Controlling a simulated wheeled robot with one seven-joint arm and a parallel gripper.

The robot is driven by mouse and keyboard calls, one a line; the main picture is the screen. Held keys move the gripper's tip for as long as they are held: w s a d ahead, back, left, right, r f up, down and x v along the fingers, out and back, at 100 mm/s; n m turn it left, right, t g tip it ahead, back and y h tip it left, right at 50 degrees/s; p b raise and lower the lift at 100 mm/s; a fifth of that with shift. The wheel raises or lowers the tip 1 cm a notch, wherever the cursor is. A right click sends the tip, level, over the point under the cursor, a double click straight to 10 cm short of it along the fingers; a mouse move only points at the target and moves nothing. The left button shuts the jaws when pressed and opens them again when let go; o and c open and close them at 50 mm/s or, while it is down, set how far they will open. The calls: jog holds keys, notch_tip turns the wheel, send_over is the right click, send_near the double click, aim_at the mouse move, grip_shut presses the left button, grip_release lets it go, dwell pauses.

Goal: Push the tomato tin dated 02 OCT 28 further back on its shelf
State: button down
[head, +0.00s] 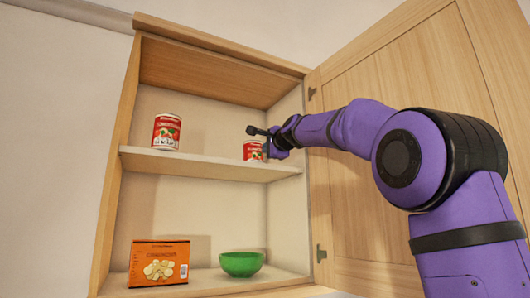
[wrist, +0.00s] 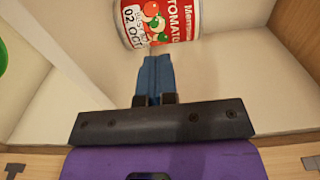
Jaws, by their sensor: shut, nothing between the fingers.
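Two red and white tomato tins stand on the upper shelf (head: 200,164) of the open cabinet. The left tin (head: 166,132) is near the left wall; its date cannot be read. The right tin (head: 253,151) is partly hidden by my gripper. In the wrist view a tomato tin (wrist: 160,18) shows "02. OCT" on its label, with the rest of the date cut off. My gripper (wrist: 157,60) is shut and empty, its fingertips close to this tin's edge. I cannot tell whether they touch it.
On the lower level stand an orange box (head: 159,263) and a green bowl (head: 242,263). The cabinet door (head: 385,85) is open at the right, behind my arm. The upper shelf is clear between the two tins.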

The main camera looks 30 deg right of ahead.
jog(key=s, duration=0.8)
jog(key=shift+s, duration=0.15)
jog(key=shift+a+f, duration=0.1)
jog(key=s+a+f+n+g, duration=0.3)
jog(key=s+f+n, duration=0.3)
jog(key=s+f, duration=0.5)
jog(key=s+a+f+n+g, duration=0.3)
jog(key=s+f, duration=0.8)
jog(key=f, duration=0.9)
jog(key=s+a+f+n+g, duration=0.4)
jog(key=s+f+n, duration=0.5)
jog(key=f, duration=0.7)
jog(key=s+g, duration=0.2)
jog(key=shift+g, duration=0.4)
